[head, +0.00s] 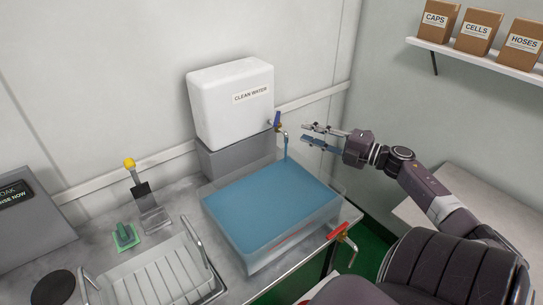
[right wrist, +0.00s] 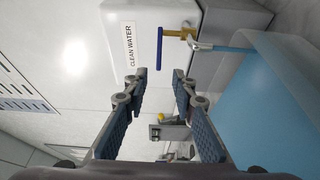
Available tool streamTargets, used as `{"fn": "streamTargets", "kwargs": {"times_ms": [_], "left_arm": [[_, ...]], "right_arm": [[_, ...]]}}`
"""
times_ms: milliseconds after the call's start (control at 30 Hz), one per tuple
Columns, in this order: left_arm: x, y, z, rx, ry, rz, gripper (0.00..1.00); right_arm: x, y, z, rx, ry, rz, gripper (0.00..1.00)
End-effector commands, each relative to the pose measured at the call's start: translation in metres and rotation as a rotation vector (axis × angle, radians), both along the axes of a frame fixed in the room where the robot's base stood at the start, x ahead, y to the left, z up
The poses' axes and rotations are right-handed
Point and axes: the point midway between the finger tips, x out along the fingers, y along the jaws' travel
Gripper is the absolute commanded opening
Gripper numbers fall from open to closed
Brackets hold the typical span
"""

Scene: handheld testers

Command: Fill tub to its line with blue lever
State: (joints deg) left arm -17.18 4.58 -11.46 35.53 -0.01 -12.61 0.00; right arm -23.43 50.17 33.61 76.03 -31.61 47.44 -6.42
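The clear tub (head: 335,229) stands on the bench and holds a wide sheet of blue water (head: 270,205). A short red mark (head: 291,239) shows on its front side; I cannot tell exactly how the water level sits against it. The blue lever (head: 277,119) is on the brass tap beside the white tank; it also shows in the right wrist view (right wrist: 160,48). A thin blue stream (head: 286,151) runs from the spout into the tub. My right gripper (head: 312,135) is open and empty, to the right of the lever and apart from it. My left gripper is out of view.
The white CLEAN WATER tank (head: 225,105) stands behind the tub on a grey block. A red-handled valve (head: 343,236) sticks out at the tub's front right. A drying rack (head: 160,277), green scrubber (head: 125,236) and yellow-knobbed lever (head: 129,163) lie left. Boxes sit on a shelf.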

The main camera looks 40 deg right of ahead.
Motion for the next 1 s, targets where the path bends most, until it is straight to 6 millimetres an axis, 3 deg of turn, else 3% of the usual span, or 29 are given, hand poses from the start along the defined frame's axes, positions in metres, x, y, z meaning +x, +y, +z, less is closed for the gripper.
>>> {"fn": "streamTargets", "kwargs": {"times_ms": [233,433,633,833,1000], "left_arm": [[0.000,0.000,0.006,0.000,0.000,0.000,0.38],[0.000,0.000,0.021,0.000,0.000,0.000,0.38],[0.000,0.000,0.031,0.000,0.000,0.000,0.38],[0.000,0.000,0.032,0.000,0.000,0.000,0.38],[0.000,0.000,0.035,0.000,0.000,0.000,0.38]], "right_arm": [[0.008,0.006,0.001,-0.001,-0.008,-0.041,0.25],[0.030,0.024,0.004,-0.007,-0.020,-0.208,0.25],[0.038,0.039,0.004,-0.001,-0.011,-0.348,0.25],[0.043,0.041,0.003,-0.001,-0.003,-0.392,0.25],[0.061,0.039,0.003,0.000,-0.005,-0.391,0.25]]}}
